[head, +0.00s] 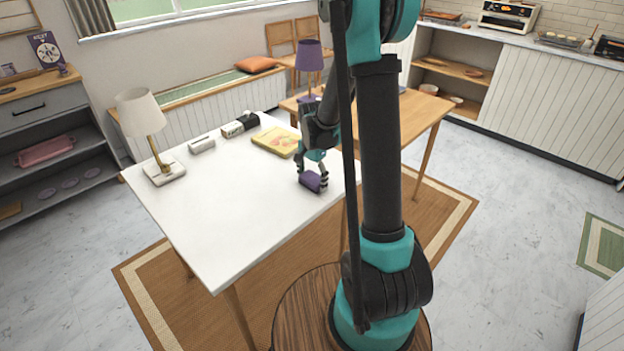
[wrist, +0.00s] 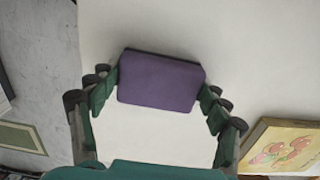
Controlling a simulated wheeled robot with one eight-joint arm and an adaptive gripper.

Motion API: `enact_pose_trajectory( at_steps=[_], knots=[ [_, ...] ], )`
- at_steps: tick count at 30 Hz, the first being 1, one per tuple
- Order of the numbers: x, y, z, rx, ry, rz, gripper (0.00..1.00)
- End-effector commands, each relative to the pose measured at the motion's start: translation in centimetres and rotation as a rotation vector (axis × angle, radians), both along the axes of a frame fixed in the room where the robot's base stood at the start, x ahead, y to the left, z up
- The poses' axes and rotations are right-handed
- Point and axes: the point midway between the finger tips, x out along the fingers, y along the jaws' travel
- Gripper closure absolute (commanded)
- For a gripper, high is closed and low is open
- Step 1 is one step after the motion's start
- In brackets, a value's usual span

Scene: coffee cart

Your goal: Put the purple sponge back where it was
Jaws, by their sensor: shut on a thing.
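The purple sponge (head: 312,182) is at the right side of the white table (head: 220,220) in the head view. My gripper (head: 313,176) points down and is shut on the sponge. In the wrist view the sponge (wrist: 160,82) sits between the two fingertips of my gripper (wrist: 158,90), which touch its left and right ends. White tabletop shows around the sponge. I cannot tell whether the sponge rests on the table or is held just above it.
A yellow book (head: 277,141) lies behind the sponge. A white lamp (head: 152,135) stands at the table's left. A small light box (head: 202,144) and a black-and-white box (head: 240,125) are at the back. The table's front and middle are clear.

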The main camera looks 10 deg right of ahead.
Motion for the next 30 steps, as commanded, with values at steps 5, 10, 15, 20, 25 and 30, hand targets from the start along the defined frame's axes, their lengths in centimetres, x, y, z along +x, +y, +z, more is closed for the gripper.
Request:
enact_pose_trajectory(
  at_steps=[5,10,15,20,25,30],
  knots=[
    [0.0,0.0,-0.1,0.000,0.000,0.000,0.06],
    [0.0,0.0,-0.1,0.000,0.000,0.000,0.03],
    [0.0,0.0,0.0,0.000,0.000,0.000,0.03],
    [0.0,0.0,0.7,0.000,0.000,0.000,0.03],
    [0.0,0.0,3.2,-0.001,0.001,0.000,0.03],
    [-0.1,0.0,6.7,-0.001,0.002,-0.001,0.03]
  ],
)
